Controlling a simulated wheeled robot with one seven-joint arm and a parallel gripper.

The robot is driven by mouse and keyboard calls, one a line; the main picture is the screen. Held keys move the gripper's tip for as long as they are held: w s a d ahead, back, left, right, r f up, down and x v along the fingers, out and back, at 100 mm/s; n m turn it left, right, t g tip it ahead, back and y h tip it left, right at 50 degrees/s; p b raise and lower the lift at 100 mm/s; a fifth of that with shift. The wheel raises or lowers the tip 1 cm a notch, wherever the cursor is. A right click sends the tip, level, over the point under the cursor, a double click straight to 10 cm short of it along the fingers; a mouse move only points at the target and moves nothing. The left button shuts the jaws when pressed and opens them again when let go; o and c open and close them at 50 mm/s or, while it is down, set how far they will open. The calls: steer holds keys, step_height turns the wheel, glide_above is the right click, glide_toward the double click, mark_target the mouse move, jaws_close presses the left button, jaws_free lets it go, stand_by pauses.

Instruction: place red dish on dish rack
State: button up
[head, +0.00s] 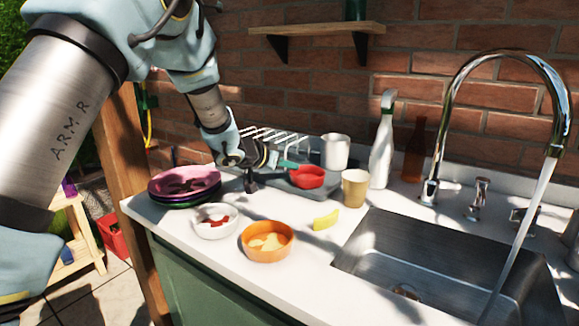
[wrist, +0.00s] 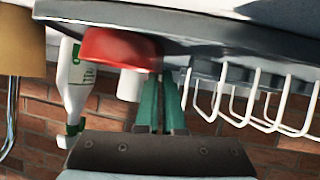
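The red dish (head: 309,178) sits upright over the grey tray of the dish rack (head: 318,196), at its right part. The rack's white wires (head: 275,134) stand behind and left of it. My gripper (head: 289,164) is at the dish's left rim. In the wrist view, which is upside down, the teal fingers (wrist: 160,82) are close together at the edge of the red dish (wrist: 118,46), with the rim seemingly between their tips. The rack's wires (wrist: 255,95) are right of the fingers there. Whether the dish's underside touches the tray is hard to tell.
A white cup (head: 335,152) and tan cup (head: 354,188) stand close to the rack. Stacked plates (head: 184,182), a white bowl (head: 214,221), an orange bowl (head: 267,241) and a yellow sponge (head: 326,220) are in front. The sink (head: 440,265) with running tap is right.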

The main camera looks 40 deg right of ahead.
steer(key=o, duration=0.5)
steer(key=b+v, duration=0.1)
steer(key=v, duration=1.1)
steer(key=shift+a, duration=0.1)
